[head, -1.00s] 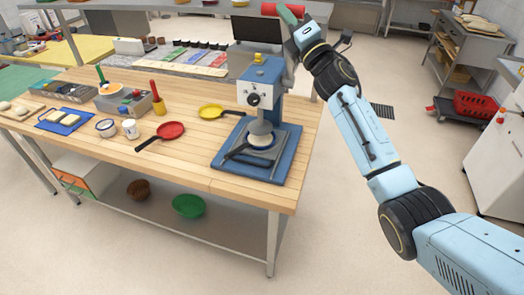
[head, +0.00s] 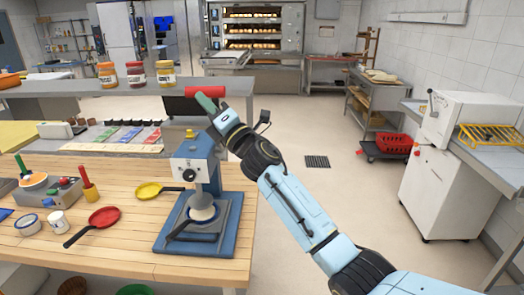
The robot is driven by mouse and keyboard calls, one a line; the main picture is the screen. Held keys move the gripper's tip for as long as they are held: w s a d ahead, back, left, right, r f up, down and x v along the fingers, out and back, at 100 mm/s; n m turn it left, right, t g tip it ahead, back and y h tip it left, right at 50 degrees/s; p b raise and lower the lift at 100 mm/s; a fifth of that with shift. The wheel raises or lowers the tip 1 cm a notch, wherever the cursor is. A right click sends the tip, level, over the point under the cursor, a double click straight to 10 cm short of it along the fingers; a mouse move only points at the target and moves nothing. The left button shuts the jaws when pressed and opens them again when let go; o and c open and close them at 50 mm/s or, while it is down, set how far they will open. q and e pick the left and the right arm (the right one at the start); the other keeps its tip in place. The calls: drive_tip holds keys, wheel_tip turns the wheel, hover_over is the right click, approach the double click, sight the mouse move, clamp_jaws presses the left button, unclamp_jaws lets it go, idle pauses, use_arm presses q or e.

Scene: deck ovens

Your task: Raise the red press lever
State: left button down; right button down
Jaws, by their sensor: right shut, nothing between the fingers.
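The blue press (head: 192,160) stands on the near right part of the wooden table, with a yellow button on top and a black knob on its front. Its round pressing head is low over a pale round piece (head: 202,214) on the blue base (head: 222,240). The red press lever's handle (head: 191,91) is high above the press body. My right gripper (head: 207,103) is at the right part of this handle, its greenish fingers shut with nothing between them. Whether they touch the handle is unclear. The lever's arm is largely hidden behind the gripper and press. My left gripper is out of view.
A yellow pan (head: 149,190) and a red pan (head: 104,216) lie left of the press. A white cup (head: 59,221) stands further left. Jars (head: 136,75) line a shelf behind. The floor right of the table is open, with a red crate (head: 394,143) beyond.

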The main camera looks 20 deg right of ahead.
drive_tip(key=s+d+f+b, duration=0.1)
drive_tip(key=s+d, duration=0.2)
drive_tip(key=s, duration=0.6)
drive_tip(key=s+d+f+b, duration=0.1)
drive_tip(key=s+d, duration=0.3)
drive_tip(key=s, duration=0.6)
drive_tip(key=shift+f, duration=0.3)
